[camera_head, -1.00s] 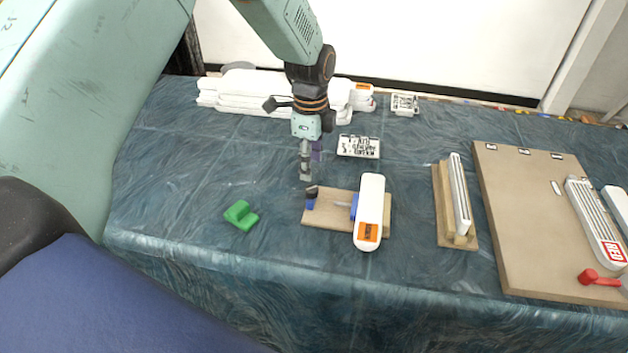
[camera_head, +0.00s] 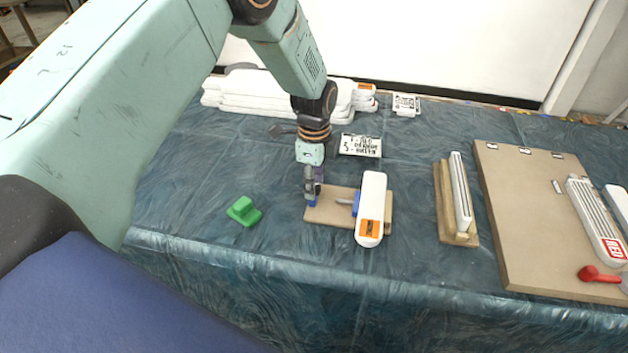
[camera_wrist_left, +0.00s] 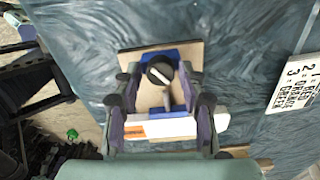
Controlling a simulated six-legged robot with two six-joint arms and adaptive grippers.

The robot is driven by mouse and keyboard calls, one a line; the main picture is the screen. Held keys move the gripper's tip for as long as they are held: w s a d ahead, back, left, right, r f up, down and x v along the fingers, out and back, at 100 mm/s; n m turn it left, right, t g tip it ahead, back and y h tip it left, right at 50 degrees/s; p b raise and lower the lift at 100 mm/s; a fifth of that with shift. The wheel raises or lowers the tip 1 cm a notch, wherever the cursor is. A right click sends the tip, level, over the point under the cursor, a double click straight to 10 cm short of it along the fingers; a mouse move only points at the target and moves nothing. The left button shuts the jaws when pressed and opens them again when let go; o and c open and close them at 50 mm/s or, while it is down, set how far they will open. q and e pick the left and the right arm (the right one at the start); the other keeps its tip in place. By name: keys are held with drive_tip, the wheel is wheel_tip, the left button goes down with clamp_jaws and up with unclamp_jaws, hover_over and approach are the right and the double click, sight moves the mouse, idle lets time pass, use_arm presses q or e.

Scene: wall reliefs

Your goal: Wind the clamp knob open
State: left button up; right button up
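The clamp stands on a wooden board (camera_head: 335,212), with blue jaws (camera_head: 356,203) and a grey screw rod. A white bar with an orange label (camera_head: 372,200) lies across the board at the jaws. The black clamp knob (camera_wrist_left: 160,69), with a pale line across its top, shows in the left wrist view; in the head view my gripper covers it. My left gripper (camera_head: 312,198) points down at the board's left end. In the left wrist view its two fingers (camera_wrist_left: 162,78) are apart, one on each side of the knob; contact is not clear. My right gripper is not in view.
A green block (camera_head: 244,211) lies left of the board. A printed card (camera_head: 360,145) lies behind it. A wooden holder with a white bar (camera_head: 445,200) and a large panel with a red handle (camera_head: 600,274) are at the right. White bars (camera_head: 235,95) are stacked behind.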

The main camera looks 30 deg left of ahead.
use_arm(q)
drive_tip(key=shift+w+a+f, duration=0.1)
drive_tip(key=shift+w+f, duration=0.1)
drive_tip(key=c, duration=0.3)
drive_tip(key=shift+s+r, duration=0.25)
drive_tip(key=shift+r, duration=0.05)
drive_tip(key=c, duration=0.4)
drive_tip(key=shift+w+f, duration=0.1)
drive_tip(key=shift+w, duration=0.05)
clamp_jaws()
